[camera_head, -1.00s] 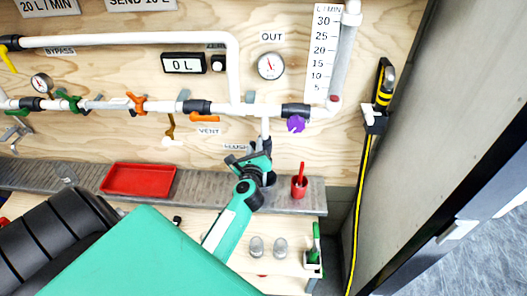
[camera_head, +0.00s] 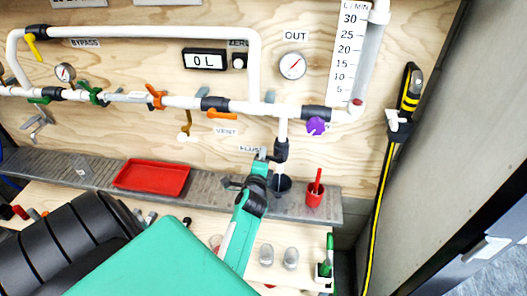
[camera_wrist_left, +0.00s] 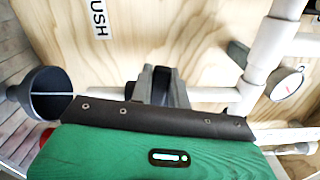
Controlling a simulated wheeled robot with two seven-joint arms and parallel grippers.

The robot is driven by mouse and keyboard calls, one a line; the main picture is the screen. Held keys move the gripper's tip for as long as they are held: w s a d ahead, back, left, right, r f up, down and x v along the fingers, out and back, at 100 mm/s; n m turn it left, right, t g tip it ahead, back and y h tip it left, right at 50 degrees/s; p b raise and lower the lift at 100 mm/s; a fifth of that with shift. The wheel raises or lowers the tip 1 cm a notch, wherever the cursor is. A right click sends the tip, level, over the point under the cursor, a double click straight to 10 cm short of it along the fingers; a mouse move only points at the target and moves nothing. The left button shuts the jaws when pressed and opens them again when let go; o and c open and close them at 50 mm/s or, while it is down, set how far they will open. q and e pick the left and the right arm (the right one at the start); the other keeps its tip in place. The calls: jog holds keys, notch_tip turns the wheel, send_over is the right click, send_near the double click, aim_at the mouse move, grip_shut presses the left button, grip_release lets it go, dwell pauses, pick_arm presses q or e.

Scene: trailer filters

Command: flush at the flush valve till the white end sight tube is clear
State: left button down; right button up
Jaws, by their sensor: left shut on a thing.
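The flush valve (camera_head: 281,150), a dark fitting under the white pipe, hangs below the manifold beside a partly covered FLUSH label. My left gripper (camera_head: 262,158) is at its left side, shut on its handle, which the jaws mostly hide. In the left wrist view my dark jaws (camera_wrist_left: 158,86) show behind a green and black cover. A thin pale streak, like a stream, runs from the valve into the dark grey funnel (camera_head: 281,185), also seen in the left wrist view (camera_wrist_left: 43,95). A pale tube section (camera_head: 122,97) lies between green and orange valves; its contents are unclear. My right gripper is out of view.
A purple knob (camera_head: 316,126) and the OUT gauge (camera_head: 292,66) are right of the valve. The display (camera_head: 205,60) reads 0 L. A wall stands at right.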

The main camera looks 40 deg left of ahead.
pick_arm(q)
jog(key=shift+f+n+b, duration=0.35)
jog(key=shift+f+n, duration=0.25)
jog(key=shift+n, duration=0.4)
jog(key=c, duration=1.3)
grip_release()
jog(key=shift+c, duration=0.2)
notch_tip(320, 180, up, 20)
jog(key=shift+c, duration=0.2)
